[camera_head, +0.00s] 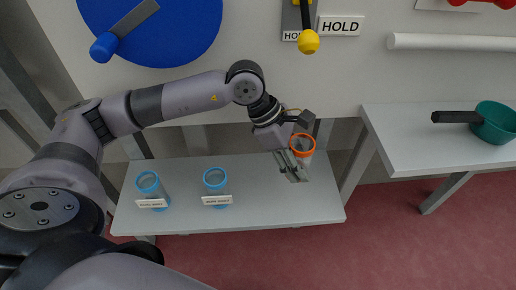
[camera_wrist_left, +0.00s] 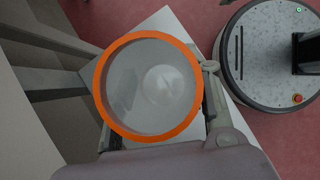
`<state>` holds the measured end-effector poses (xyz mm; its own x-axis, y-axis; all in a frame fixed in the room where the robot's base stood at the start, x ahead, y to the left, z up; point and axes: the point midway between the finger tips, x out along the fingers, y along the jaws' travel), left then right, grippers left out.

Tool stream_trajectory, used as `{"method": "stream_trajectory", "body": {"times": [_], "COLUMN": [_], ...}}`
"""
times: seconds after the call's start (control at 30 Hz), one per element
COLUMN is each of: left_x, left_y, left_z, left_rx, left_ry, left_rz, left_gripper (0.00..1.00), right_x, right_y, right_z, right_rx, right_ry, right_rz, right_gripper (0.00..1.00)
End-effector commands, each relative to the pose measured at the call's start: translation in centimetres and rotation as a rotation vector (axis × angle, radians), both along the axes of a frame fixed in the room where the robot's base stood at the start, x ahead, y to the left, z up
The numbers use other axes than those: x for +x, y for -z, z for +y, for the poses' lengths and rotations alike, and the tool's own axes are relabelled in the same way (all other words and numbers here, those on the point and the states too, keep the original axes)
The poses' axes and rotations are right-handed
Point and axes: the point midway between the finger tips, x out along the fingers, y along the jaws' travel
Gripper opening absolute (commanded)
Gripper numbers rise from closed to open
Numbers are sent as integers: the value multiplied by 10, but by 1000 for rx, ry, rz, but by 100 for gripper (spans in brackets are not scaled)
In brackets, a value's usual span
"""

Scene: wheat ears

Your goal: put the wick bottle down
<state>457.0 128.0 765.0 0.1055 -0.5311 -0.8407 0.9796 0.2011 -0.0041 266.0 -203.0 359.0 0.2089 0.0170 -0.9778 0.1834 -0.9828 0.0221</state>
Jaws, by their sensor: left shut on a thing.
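The wick bottle, a clear jar with an orange rim (camera_head: 302,140), is at the right part of the low grey table (camera_head: 270,195), near its back edge. My left gripper (camera_head: 291,166) is shut on it from the front left and hides part of its side. In the left wrist view the orange rim (camera_wrist_left: 100,88) is seen from above, with grey finger parts beside it. The jar looks clear inside with a pale round patch at the bottom. I cannot tell whether its base touches the table. My right gripper is not in view.
Two blue-rimmed jars (camera_head: 148,183) (camera_head: 214,180) with white label plates stand on the table's left and middle. The table's front right is clear. A higher table (camera_head: 410,140) at right holds a green pan (camera_head: 495,123). A wall with a HOLD sign (camera_head: 339,26) stands behind.

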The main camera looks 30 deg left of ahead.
Motion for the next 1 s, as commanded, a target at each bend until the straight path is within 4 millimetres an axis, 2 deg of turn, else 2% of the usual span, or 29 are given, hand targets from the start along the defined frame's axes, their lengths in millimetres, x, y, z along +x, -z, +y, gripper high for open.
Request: {"method": "stream_trajectory", "body": {"times": [0.07, 0.3, 0.57, 0.7, 0.8, 1.0], "left_x": [0, -1, -1, -1, -1, 0], "left_y": [6, 50, 72, 93, 100, 100], "left_z": [0, 0, 0, 0, 0, 0], "left_rx": [1, 1, 1, 1, 1, 1], "left_ry": [-1, 1, 2, 1, 3, 3], "left_rz": [3, 4, 2, 3, 1, 1], "left_gripper": [16, 16, 16, 16, 16, 16], "right_x": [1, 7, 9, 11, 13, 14], "right_y": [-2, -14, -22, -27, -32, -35], "right_z": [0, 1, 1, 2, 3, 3], "right_rx": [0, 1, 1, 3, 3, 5], "right_ry": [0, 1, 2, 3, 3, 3], "right_rz": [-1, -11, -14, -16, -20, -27], "right_gripper": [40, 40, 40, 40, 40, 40]}}
